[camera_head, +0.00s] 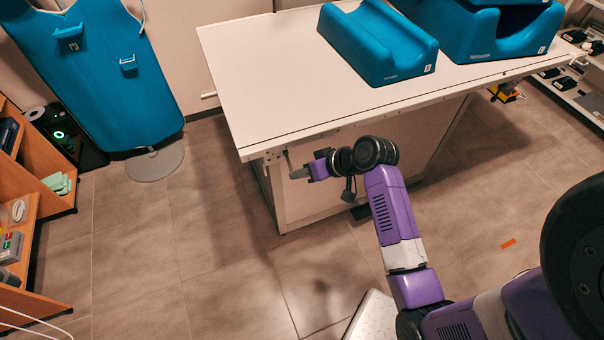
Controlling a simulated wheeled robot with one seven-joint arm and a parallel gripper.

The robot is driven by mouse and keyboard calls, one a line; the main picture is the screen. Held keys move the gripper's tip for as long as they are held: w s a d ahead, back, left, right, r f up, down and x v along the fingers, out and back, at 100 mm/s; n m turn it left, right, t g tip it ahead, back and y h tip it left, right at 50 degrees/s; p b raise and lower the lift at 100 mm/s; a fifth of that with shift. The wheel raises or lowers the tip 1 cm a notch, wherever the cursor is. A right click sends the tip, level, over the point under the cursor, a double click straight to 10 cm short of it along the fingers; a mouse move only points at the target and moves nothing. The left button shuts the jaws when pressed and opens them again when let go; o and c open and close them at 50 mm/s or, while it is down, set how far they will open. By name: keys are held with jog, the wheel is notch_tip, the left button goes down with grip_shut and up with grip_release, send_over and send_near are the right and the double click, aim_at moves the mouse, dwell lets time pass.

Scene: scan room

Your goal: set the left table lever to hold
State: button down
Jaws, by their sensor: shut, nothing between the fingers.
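The white table (262,95) stands at the upper middle. Under its near left corner is a small grey lever (288,159), a thin rod slanting down from the table's edge. Its markings are too small to read. My gripper (294,174) is at the lower end of this lever, with its fingers pointing left. It is shut and holds nothing. I cannot tell whether the fingertips touch the lever or are just apart from it.
Blue padded supports (375,42) lie on the tabletop. Wooden shelves (40,190) line the left edge. The tiled floor (185,235) left of the table is clear. An orange strip (508,243) lies at right.

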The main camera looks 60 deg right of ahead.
jog(key=w+d+f+n+t+h+b, duration=0.2)
jog(key=f+t+b, duration=0.3)
jog(key=b, duration=2.2)
jog(key=w+n+t+h, duration=0.1)
jog(key=t, duration=0.2)
jog(key=shift+f+b, duration=0.35)
jog(key=shift+w+d+r+t+b, duration=0.15)
jog(key=shift+r+t+b, duration=0.1)
jog(key=shift+t+b, duration=0.2)
